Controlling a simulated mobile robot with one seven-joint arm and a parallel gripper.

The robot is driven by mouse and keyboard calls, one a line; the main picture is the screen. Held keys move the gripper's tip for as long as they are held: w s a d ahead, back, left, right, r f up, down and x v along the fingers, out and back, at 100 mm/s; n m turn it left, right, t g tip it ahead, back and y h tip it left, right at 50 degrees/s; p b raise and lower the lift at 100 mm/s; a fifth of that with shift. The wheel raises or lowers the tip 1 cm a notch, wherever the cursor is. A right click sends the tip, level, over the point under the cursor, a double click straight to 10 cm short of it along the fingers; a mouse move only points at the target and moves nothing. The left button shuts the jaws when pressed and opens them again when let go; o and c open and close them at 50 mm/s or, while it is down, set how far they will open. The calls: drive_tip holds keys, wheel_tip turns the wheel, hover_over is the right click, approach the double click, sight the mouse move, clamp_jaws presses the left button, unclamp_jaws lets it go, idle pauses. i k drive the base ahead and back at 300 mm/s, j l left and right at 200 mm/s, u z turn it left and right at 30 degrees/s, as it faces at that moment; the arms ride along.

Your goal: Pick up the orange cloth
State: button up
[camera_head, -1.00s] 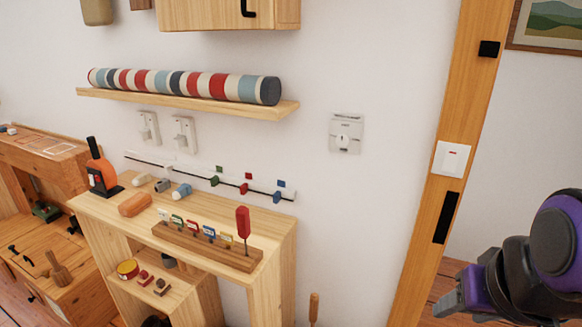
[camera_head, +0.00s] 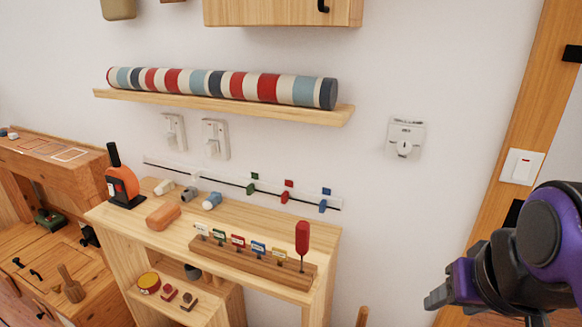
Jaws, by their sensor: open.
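The only soft-looking orange thing is a small, pale orange rolled piece (camera_head: 163,215), which looks like the cloth. It lies on the left part of the wooden shelf unit's top (camera_head: 215,213), in front of some small white, grey and blue pieces. My gripper (camera_head: 434,299) is at the lower right, in front of the wall, far to the right of the orange piece and apart from it. It is open, and nothing shows in it. Its fingers are seen from the side, so the gap between them is hard to make out.
An orange and black tool (camera_head: 122,187) stands left of the orange piece. A wooden rack (camera_head: 250,262) with coloured tags and a red-handled screwdriver (camera_head: 302,238) stands to its right. A wall shelf (camera_head: 225,108) with a striped roll (camera_head: 220,85) hangs above. A door post (camera_head: 535,110) is at right.

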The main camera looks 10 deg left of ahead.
sight(162, 216)
drive_tip(key=i+j, duration=0.1)
drive_tip(key=j, duration=1.45)
drive_tip(key=i+j, duration=0.15)
drive_tip(key=j, duration=1.4)
drive_tip(key=k+j+z, duration=0.2)
drive_tip(key=k+j, duration=0.35)
drive_tip(key=i+l+u, duration=0.1)
drive_tip(key=i, duration=0.25)
drive_tip(key=i+l+u, duration=0.1)
drive_tip(key=i, duration=0.25)
